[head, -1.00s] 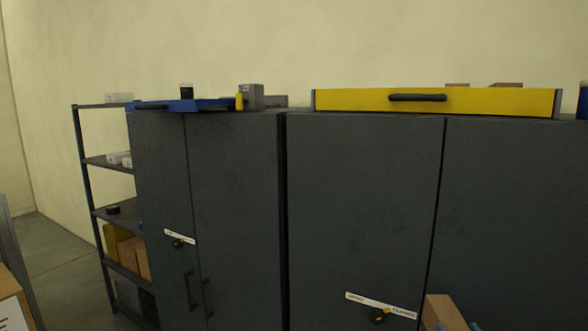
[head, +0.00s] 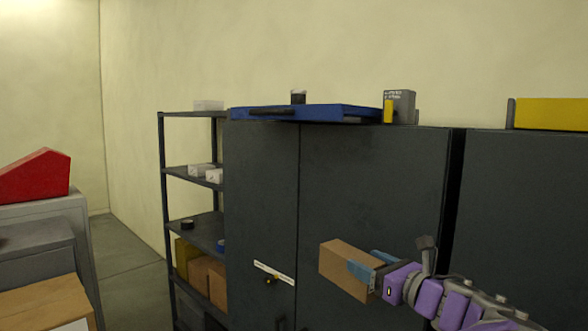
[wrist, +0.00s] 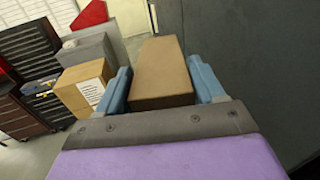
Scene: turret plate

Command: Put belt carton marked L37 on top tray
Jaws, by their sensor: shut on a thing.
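A plain brown carton (head: 340,262) is held in my gripper (head: 370,270) in front of the dark cabinet doors. In the wrist view the carton (wrist: 162,72) sits between the two blue fingers, which are shut on it. No L37 marking shows on its visible faces. A blue tray (head: 330,113) with a dark handle lies on top of the cabinet, above and left of the carton. The yellow tray (head: 550,114) is partly in view on the cabinet top at right. I cannot tell which is the named tray.
A small black item (head: 298,97) stands at the blue tray and a grey box (head: 400,106) near its right end. The dark cabinet (head: 370,180) stands close behind the carton. A shelf rack (head: 190,168) is at left. A labelled carton (wrist: 85,85) sits behind.

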